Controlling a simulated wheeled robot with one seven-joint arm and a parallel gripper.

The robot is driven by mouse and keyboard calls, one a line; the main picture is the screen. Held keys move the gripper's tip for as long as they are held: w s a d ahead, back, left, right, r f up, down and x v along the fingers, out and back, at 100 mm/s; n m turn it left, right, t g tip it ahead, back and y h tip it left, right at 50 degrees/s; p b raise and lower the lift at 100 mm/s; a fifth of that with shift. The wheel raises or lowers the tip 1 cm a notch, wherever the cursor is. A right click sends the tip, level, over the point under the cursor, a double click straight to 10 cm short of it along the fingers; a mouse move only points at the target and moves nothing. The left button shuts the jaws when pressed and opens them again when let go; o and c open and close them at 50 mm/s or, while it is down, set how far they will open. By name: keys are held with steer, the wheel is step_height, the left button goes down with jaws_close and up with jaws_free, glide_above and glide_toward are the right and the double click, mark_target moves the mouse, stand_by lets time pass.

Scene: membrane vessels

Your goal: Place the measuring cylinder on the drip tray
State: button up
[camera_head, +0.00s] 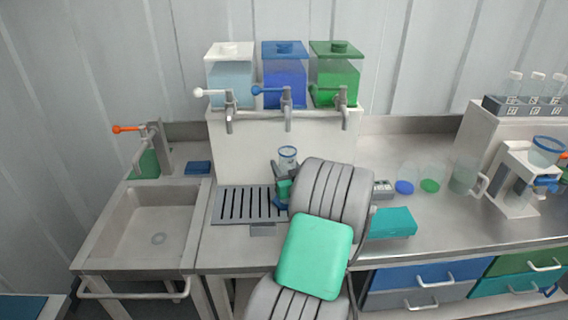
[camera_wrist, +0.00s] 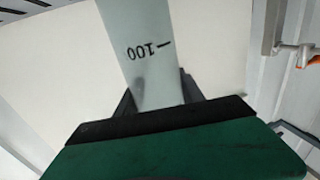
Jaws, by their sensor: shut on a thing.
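In the wrist view the cylinder (camera_wrist: 148,60) is clear with a "100" mark, between the dark fingertips of my gripper (camera_wrist: 158,98). The drip tray (camera_head: 236,205) is a grey slotted plate on the counter below the taps. My gripper is over or just behind its right end. My arm hides that end and the cylinder's base, so I cannot tell whether the base touches the tray.
Three tanks, white (camera_head: 230,75), blue (camera_head: 284,76) and green (camera_head: 335,75), stand above with taps reaching forward near the cylinder. A sink (camera_head: 157,222) lies left. A teal box (camera_head: 391,223), several cups and a glass mug (camera_head: 464,179) stand to the right.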

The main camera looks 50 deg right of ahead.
steer(key=shift+r, duration=0.1)
steer(key=shift+f+b, duration=0.2)
steer(key=shift+b, duration=0.1)
steer(key=o, duration=1.4)
steer(key=shift+r, duration=0.1)
